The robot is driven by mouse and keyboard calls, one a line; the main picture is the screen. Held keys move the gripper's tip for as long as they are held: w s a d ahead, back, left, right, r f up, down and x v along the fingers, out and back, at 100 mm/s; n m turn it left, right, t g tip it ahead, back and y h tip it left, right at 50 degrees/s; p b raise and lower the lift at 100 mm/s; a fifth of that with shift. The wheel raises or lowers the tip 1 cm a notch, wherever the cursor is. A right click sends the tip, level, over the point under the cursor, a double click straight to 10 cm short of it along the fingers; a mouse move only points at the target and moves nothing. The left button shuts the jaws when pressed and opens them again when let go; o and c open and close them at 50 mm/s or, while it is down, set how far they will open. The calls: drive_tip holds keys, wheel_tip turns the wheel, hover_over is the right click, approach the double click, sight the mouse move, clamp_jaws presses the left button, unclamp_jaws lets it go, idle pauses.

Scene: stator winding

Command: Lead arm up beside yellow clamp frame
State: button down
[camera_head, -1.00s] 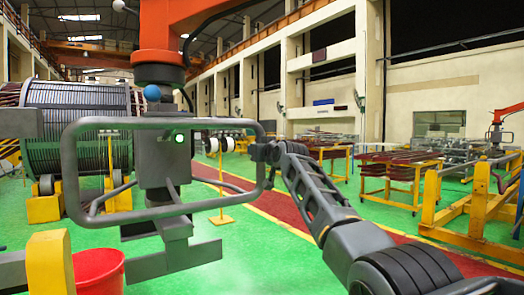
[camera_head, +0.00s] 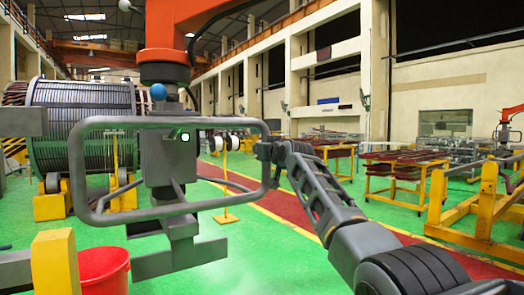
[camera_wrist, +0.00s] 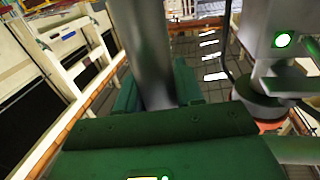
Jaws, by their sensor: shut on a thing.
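My gripper (camera_head: 270,151) is shut on the right side of a grey loop handle (camera_head: 190,121). The handle surrounds a grey tool body with a green light, hanging under an orange arm (camera_head: 172,25). In the wrist view, the grey handle tube (camera_wrist: 146,55) stands between the green jaws of my gripper (camera_wrist: 155,98). A yellow upright (camera_head: 55,264) stands at the lower left, left of and below the tool. Another yellow frame (camera_head: 436,200) stands at the right, apart from my arm. I cannot tell which is the clamp frame.
A red bucket (camera_head: 104,271) stands beside the lower-left yellow upright, below the tool. A large wound drum (camera_head: 85,110) stands behind at the left. Yellow racks (camera_head: 400,185) stand at the back right. Green floor (camera_head: 270,255) is open in the middle.

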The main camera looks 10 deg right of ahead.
drive_tip(key=c, duration=0.6)
unclamp_jaws()
drive_tip(key=shift+a, duration=0.1)
drive_tip(key=shift+c, duration=0.2)
